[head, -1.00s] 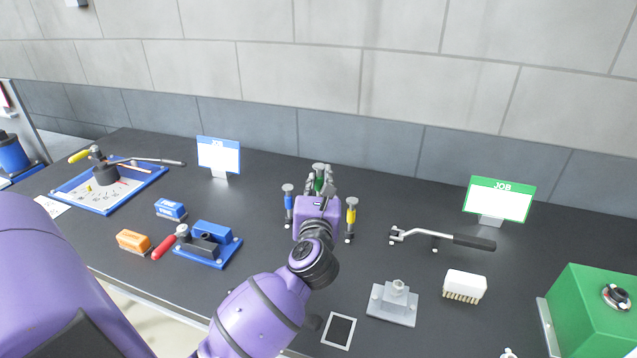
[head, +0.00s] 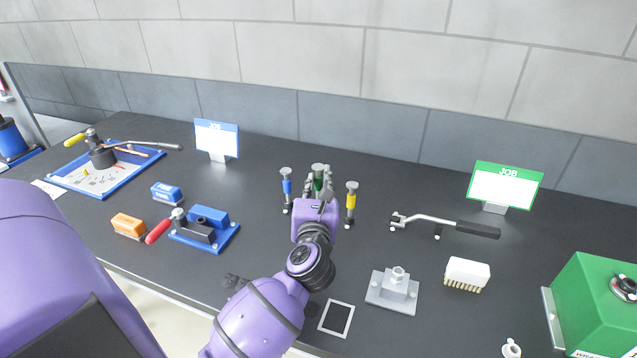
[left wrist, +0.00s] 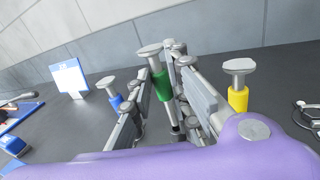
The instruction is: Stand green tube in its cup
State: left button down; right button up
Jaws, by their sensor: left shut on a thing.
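My left gripper (head: 319,187) is shut on the green tube (left wrist: 161,84), which has a grey cap and a grey lower stem. In the head view the green tube (head: 318,181) is mostly hidden by the fingers. It looks nearly upright, between a blue tube (head: 286,187) on the left and a yellow tube (head: 351,203) on the right, both standing. The left wrist view also shows the blue tube (left wrist: 116,102) and the yellow tube (left wrist: 238,98). The cup is hidden or not clear beneath the green tube; I cannot tell whether they touch. My right gripper is not in view.
A metal lever with a black handle (head: 478,230) lies to the right. A grey block (head: 392,292), a brush (head: 466,274) and a black-centred plate (head: 337,319) lie nearer. A blue fixture (head: 205,230) is on the left. Job signs stand behind.

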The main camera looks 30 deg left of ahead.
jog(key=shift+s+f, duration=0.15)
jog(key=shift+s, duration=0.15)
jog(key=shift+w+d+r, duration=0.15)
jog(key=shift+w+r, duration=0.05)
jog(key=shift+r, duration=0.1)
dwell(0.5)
pick_arm(q)
jog(key=shift+p, duration=0.35)
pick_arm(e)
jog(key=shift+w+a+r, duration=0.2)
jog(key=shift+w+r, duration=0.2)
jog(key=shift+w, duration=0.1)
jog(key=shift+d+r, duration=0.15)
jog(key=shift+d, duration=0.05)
pick_arm(q)
jog(key=shift+f, duration=0.55)
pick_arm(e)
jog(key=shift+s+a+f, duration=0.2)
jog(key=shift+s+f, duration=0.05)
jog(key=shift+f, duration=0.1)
pick_arm(q)
jog(key=shift+f, duration=0.3)
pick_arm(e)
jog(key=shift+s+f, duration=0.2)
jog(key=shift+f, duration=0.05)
